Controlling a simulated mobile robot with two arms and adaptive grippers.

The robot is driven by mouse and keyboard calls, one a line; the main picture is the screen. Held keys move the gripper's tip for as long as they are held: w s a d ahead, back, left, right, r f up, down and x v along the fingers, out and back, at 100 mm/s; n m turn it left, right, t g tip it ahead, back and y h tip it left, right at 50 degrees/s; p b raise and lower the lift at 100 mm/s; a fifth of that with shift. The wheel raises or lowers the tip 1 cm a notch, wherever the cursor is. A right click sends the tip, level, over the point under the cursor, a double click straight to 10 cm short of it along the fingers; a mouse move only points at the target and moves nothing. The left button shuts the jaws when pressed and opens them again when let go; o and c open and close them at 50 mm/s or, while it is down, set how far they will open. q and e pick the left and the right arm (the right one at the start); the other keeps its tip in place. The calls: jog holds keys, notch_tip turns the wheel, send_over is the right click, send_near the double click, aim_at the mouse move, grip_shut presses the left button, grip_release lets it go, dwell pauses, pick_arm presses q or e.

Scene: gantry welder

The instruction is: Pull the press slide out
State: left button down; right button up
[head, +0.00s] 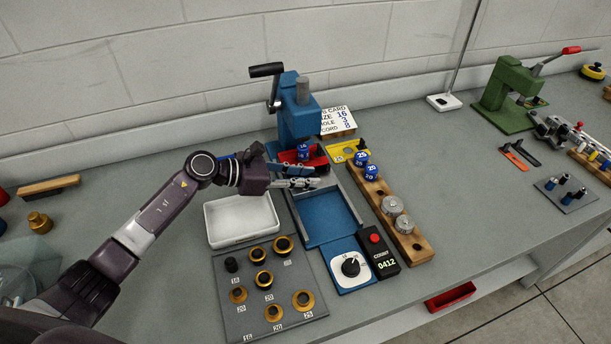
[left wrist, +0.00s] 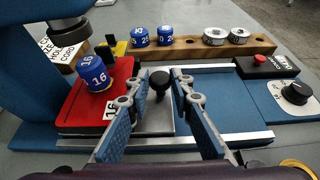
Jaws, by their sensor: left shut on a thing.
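The blue press (head: 297,115) stands at the back of the bench. Its slide has a red plate (left wrist: 92,104) carrying a blue die marked 16 (left wrist: 93,74), under the press head; the die also shows in the head view (head: 304,151). A black knob (left wrist: 160,82) stands up at the slide's front end, on a grey plate. My left gripper (head: 312,182) is shut on this knob, its fingers on either side of it. In the head view the gripper hides the knob. The blue track (head: 328,218) in front of the slide is empty. My right gripper is not in view.
A white tray (head: 213,236) stands left of the track. A wooden rack (head: 408,245) with blue dies and metal discs is on the right. In front are a grey board of brass rings (head: 236,318), a dial box (head: 347,284) and a black counter (head: 389,264).

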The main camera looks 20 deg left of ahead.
pick_arm(q)
jog(key=s+d+p, duration=0.2)
jog(key=s, duration=0.1)
jog(key=s+d+p, duration=0.2)
jog(key=s+d, duration=0.1)
jog(key=s, duration=0.1)
jog(key=s+d+p, duration=0.2)
jog(key=s, duration=0.2)
jog(key=shift+d, duration=0.2)
jog(key=shift+f, duration=0.1)
jog(key=shift+s, duration=0.1)
jog(key=c, duration=2)
grip_release()
jog(key=shift+d, duration=0.1)
jog(key=v, duration=1.2)
